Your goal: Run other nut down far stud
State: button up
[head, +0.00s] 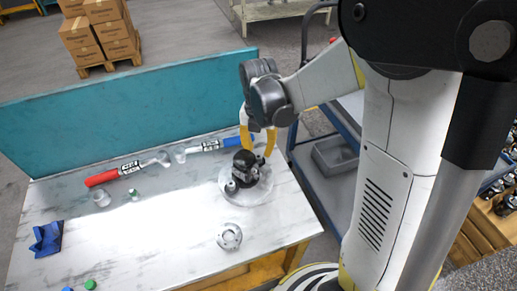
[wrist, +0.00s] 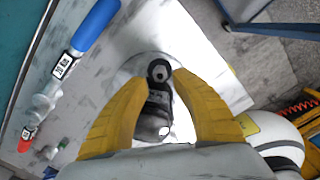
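The black hydraulic motor (head: 246,165) stands on a pale round base (head: 262,191) near the right end of the bench. My gripper (head: 260,151) is above and around the top of the motor, its yellow fingers pointing down and spread apart. In the wrist view my gripper (wrist: 161,77) is open, and the dark motor (wrist: 156,103) shows in the gap. A dark ring with a pale centre (wrist: 158,71) sits at the motor's end between the fingertips. I cannot tell if it is a nut on a stud. No gap or contact with the fingers can be made out.
A red-handled tool (head: 103,178) and a blue-handled tool (head: 237,141) lie near the teal back panel (head: 130,105). A round silver part (head: 230,237) lies at the front right of the bench. A blue cart (head: 300,150) stands at right.

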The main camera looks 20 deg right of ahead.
aim_at(258, 156)
jog(key=shift+r+p, duration=0.45)
jog(key=shift+r, duration=0.45)
jog(key=o, duration=0.6)
notch_tip(258, 156, up, 6)
jog(key=p, duration=0.4)
jog(key=shift+p, duration=0.3)
